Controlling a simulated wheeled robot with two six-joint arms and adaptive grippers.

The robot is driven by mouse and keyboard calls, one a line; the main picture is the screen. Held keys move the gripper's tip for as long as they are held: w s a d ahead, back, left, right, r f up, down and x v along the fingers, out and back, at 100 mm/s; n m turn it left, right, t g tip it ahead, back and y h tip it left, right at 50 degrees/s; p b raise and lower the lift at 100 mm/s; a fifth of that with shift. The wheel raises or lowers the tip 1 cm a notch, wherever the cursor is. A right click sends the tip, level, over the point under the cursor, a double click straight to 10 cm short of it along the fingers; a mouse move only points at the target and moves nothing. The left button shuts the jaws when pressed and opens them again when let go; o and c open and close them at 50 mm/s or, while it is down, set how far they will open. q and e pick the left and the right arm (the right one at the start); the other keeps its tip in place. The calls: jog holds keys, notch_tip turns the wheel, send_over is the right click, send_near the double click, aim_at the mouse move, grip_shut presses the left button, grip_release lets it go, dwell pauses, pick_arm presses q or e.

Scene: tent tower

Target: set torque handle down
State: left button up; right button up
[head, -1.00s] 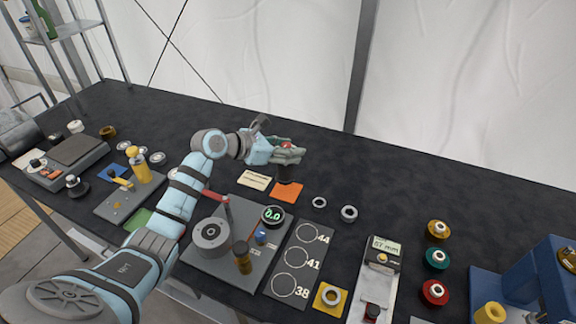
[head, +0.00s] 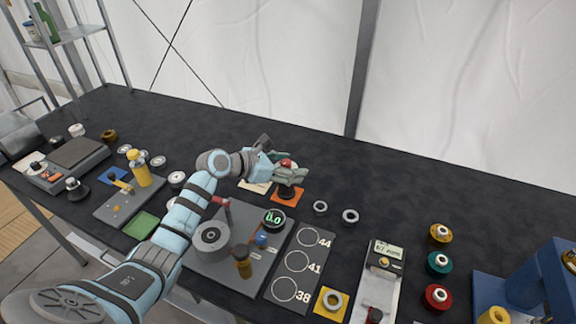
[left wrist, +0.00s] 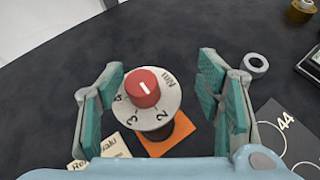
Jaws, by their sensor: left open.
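The torque handle, a dark grip under a pale numbered dial with a red knob (left wrist: 142,88), stands on the orange square (left wrist: 172,136), upright as far as I can see. In the head view its dark lower part (head: 287,191) shows over the orange square (head: 284,201). My left gripper (head: 290,170) is around the top of the handle. In the left wrist view its green-padded fingers (left wrist: 158,92) are spread on both sides of the dial, with a gap at each side. My right gripper is not in view.
Two grey rings (head: 350,216) lie right of the orange square. A grey plate (head: 205,268) with a round fixture and green readout is in front, beside a board of numbered circles (head: 297,262). A cream card (head: 255,187) lies to the left. The table behind is clear.

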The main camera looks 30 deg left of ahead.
pick_arm(q)
jog(key=shift+r, duration=0.1)
jog(key=shift+s+a+r, duration=0.15)
jog(key=shift+s+a, duration=0.1)
jog(key=shift+s, duration=0.05)
jog(key=p+v, duration=0.2)
jog(key=v, duration=0.9)
jog(key=shift+s, duration=0.15)
